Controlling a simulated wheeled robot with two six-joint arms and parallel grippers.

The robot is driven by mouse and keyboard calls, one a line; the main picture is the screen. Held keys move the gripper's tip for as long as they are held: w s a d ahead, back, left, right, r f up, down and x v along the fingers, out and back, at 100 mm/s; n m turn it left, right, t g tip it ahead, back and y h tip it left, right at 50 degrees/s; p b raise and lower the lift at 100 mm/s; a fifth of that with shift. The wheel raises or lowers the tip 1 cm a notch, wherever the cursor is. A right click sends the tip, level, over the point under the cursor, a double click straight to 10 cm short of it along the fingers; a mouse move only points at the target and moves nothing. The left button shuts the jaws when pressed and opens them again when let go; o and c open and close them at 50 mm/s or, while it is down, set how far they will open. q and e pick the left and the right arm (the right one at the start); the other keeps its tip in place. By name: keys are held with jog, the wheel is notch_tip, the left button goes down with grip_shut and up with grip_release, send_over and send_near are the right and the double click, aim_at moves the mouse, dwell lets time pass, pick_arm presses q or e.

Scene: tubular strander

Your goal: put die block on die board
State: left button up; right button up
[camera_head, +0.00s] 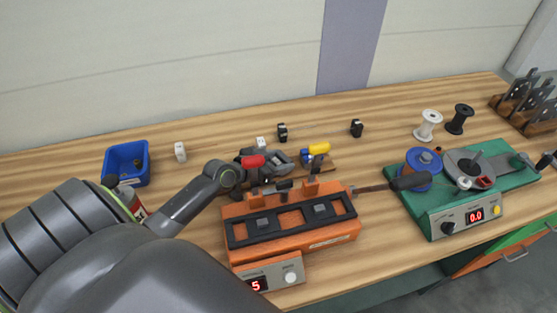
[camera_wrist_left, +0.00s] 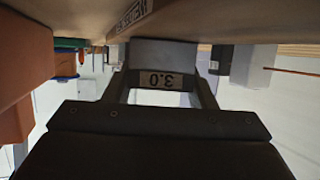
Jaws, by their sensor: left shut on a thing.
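My left gripper (camera_head: 280,159) is behind the orange machine, low over the workbench. In the left wrist view my left gripper (camera_wrist_left: 160,88) is shut on the die block (camera_wrist_left: 163,55), a grey block with an upside-down "3.0" plate. In the head view I cannot make the block out. A brown wooden surface with a dark label, likely the die board (camera_wrist_left: 80,18), lies close to the block in the wrist view; I cannot tell whether they touch. My right gripper is not in view.
The orange machine (camera_head: 290,247) with a "5" display stands in front of the gripper. A yellow-handled tool (camera_head: 319,149) is close to its right. A green winding machine (camera_head: 433,213) is right.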

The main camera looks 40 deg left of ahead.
pick_arm(q)
jog(key=o, duration=0.9)
jog(key=shift+f, duration=0.15)
jog(key=o, duration=0.5)
jog(key=shift+r, duration=0.2)
jog(key=v, duration=1.2)
